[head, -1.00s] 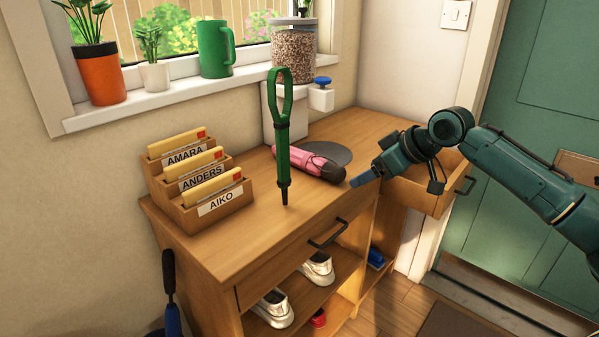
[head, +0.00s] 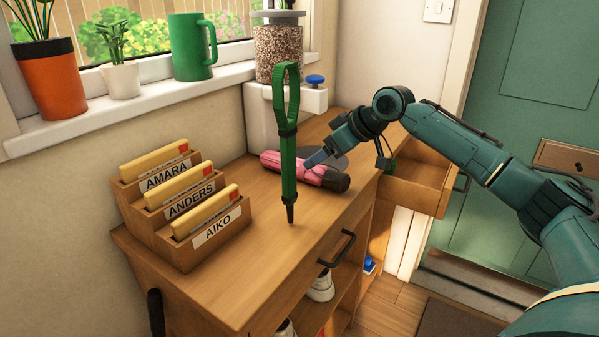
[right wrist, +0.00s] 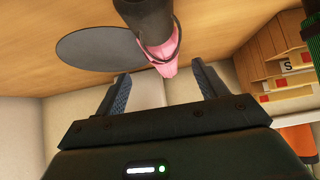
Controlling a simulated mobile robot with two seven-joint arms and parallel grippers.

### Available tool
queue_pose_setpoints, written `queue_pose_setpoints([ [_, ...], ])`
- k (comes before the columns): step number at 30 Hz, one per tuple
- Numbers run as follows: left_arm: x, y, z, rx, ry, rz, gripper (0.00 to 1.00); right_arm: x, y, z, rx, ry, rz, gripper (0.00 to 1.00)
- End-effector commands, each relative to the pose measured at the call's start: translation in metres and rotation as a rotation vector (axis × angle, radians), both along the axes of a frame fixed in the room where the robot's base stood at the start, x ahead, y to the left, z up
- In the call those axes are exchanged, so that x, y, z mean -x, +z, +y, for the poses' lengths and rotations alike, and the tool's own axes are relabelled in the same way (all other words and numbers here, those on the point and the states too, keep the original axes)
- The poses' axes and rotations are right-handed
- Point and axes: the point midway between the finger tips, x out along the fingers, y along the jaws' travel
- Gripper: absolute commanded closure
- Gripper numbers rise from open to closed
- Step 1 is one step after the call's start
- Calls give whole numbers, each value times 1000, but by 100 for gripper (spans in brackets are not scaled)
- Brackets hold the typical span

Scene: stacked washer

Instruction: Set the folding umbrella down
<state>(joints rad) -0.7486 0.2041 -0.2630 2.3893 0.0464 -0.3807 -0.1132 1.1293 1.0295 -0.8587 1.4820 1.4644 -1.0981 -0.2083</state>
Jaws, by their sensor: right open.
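The pink folding umbrella (head: 325,175), with a dark end, lies on the wooden cabinet top (head: 333,208), partly behind an upright green looped strap. My right gripper (head: 316,159) is at the umbrella, its blue-grey finger overlapping the pink part in the head view. In the right wrist view the umbrella (right wrist: 171,56) extends from the top edge toward the gap between the fingers (right wrist: 160,72). The jaws are apart and do not visibly grip it. Whether a finger touches it I cannot tell. My left gripper is not in view.
The green strap (head: 288,150) stands just left of my right gripper. A dark round mat (head: 340,160) lies beside the umbrella. A letter rack (head: 222,235) stands at the left. An open drawer (head: 412,190) juts out at the right.

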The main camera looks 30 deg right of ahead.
Motion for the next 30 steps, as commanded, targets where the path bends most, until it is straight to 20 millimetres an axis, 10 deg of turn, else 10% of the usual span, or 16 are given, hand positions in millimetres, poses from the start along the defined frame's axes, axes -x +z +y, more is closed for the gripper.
queue_pose_setpoints([
  [30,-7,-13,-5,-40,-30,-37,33,-39,-51,29,1,-1,-2,39],
])
